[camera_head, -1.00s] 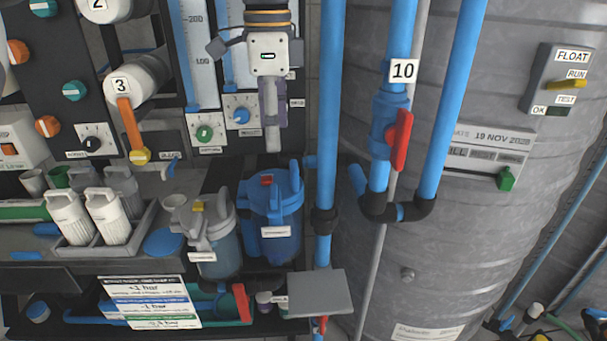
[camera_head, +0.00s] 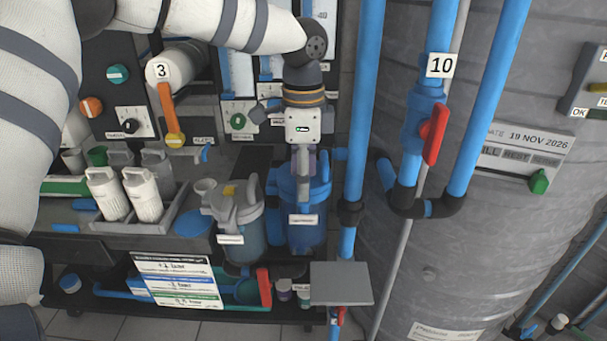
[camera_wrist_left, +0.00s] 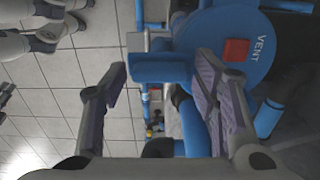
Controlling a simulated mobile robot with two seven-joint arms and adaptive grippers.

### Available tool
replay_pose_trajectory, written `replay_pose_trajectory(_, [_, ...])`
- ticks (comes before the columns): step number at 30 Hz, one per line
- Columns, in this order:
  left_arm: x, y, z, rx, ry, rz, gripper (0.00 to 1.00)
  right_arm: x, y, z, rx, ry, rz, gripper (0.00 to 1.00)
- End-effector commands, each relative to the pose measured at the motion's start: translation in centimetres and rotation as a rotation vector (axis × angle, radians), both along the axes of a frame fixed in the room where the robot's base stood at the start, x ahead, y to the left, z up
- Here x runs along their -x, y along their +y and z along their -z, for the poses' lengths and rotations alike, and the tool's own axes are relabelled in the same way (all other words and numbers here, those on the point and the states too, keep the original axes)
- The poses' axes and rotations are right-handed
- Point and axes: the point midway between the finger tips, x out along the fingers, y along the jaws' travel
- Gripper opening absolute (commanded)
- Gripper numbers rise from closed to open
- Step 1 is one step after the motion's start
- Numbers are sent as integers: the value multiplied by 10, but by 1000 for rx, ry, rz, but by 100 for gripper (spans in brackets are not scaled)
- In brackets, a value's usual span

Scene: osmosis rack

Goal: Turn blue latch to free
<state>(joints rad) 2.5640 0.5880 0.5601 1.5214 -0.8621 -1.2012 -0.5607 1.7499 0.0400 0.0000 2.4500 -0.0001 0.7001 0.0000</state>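The blue filter housing (camera_head: 306,232) stands at the middle of the head view, and its round lid with a red vent button (camera_wrist_left: 236,50) fills the upper right of the left wrist view. A blue block-like tab (camera_wrist_left: 160,68), seemingly the latch, juts from the lid's edge. My left gripper (camera_head: 304,172) points down over the housing in the head view. In the left wrist view my left gripper (camera_wrist_left: 161,75) is open, its two fingers on either side of the tab; contact cannot be told. My right gripper is not in view.
A grey filter housing (camera_head: 240,235) with a yellow button stands just left of the blue one. A vertical blue pipe (camera_head: 364,110) runs close on the right. A grey plate (camera_head: 341,283) sits low on that pipe. White bottles (camera_head: 143,195) stand in a tray further left.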

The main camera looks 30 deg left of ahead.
Motion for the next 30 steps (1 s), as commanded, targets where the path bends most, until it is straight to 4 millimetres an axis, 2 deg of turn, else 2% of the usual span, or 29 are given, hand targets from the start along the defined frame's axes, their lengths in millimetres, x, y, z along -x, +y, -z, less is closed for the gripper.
replay_pose_trajectory(1, [0,0,0,0,0,0,36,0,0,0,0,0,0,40])
replay_pose_trajectory(4, [0,0,0,0,0,0,15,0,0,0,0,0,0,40])
replay_pose_trajectory(17, [0,0,-3,-3,-4,-80,15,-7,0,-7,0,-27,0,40])
replay_pose_trajectory(30, [0,0,-1,-3,-1,-459,15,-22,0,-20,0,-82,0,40])
